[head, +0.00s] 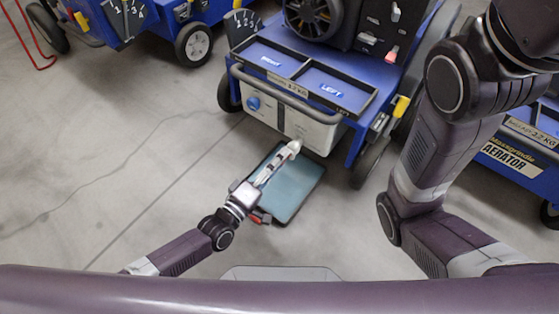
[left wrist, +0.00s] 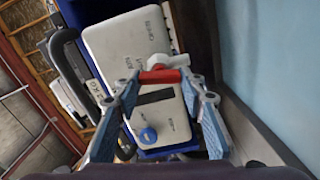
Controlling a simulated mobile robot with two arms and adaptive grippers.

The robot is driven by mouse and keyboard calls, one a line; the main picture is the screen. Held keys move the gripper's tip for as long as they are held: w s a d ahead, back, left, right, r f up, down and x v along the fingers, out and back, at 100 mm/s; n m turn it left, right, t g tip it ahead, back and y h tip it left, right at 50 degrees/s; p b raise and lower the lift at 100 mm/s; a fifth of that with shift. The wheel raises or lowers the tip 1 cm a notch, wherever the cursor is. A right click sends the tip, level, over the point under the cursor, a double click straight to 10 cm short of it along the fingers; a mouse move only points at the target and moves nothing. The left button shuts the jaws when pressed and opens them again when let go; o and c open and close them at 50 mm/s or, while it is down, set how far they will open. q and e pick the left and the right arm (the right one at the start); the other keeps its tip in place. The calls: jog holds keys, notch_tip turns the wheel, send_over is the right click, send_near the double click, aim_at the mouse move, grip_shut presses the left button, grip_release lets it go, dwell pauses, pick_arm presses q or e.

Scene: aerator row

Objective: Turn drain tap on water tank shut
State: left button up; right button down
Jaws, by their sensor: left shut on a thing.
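The pale water tank (head: 312,132) sits low on the front of the blue aerator, with a blue round cap (head: 253,103) on its left part. In the left wrist view the tank (left wrist: 110,45) fills the middle, and the drain tap (left wrist: 180,61) shows as a white body with a red handle (left wrist: 160,76) lying crosswise. My left gripper (head: 294,149) reaches the tank's lower front. In the left wrist view its two fingertips (left wrist: 163,80) are at either end of the red handle, shut on it. In the head view the fingers hide the tap. My right gripper is out of frame.
A blue-green shallow tray (head: 292,196) lies on the floor under my left gripper. Above the tank are a bar (head: 275,88) and two bins marked RIGHT and LEFT. Other blue aerators stand at upper left and right (head: 510,155). Floor at left is clear.

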pick_arm(q)
jog(key=shift+f+n, duration=0.15)
jog(key=shift+n, duration=1.05)
jog(key=shift+b, duration=0.3)
jog(key=o, duration=1.2)
jog(key=shift+c, duration=0.2)
jog(key=v, duration=1.2)
